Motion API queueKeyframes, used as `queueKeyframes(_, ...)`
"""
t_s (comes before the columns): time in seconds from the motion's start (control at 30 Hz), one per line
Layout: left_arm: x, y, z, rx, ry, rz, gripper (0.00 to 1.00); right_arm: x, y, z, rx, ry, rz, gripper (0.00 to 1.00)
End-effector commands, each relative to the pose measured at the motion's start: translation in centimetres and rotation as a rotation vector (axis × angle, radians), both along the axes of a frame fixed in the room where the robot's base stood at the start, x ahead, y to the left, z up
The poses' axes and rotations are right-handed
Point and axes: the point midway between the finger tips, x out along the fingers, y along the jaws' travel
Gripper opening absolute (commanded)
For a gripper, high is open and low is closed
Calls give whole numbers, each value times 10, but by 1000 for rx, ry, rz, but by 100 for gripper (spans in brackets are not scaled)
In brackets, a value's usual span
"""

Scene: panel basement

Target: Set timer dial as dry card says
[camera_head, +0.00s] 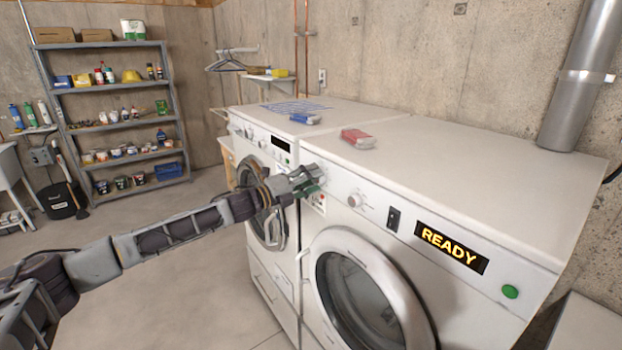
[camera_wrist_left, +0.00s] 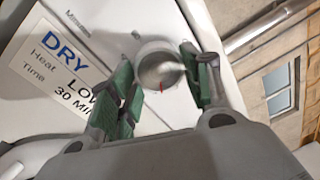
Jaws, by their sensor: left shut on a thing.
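My left gripper (camera_head: 308,184) is at the left end of the front panel of the right-hand machine (camera_head: 470,200). In the left wrist view its green finger pads (camera_wrist_left: 160,85) are on either side of a round white dial (camera_wrist_left: 160,62), shut on it. A small red mark shows on the dial's lower edge. The dial is hidden behind the gripper in the head view. The dry card (camera_wrist_left: 65,70) lies beside the dial and reads DRY, Heat LO…, Time 30 MIN; a finger covers part of it. My right gripper is out of view.
A second knob (camera_head: 354,200), a black switch (camera_head: 393,219), a lit READY display (camera_head: 450,247) and a green button (camera_head: 510,291) are further right on the panel. A red-and-white box (camera_head: 357,138) and a blue item (camera_head: 305,118) lie on the machine tops.

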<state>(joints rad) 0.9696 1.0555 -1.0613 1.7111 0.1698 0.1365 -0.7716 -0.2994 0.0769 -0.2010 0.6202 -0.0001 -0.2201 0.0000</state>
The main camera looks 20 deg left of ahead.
Motion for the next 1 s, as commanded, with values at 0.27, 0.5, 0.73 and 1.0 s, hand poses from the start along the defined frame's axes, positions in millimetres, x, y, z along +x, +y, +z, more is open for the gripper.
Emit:
queueKeyframes(0.27,0,0,-3,125,-93,0,24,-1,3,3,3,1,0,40)
queueKeyframes(0.5,0,0,-4,192,-143,-1,24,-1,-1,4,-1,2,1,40)
queueKeyframes(0.73,0,0,-5,213,-160,-2,24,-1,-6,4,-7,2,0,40)
queueKeyframes(1.0,0,0,-5,214,-161,-2,24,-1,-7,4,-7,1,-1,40)
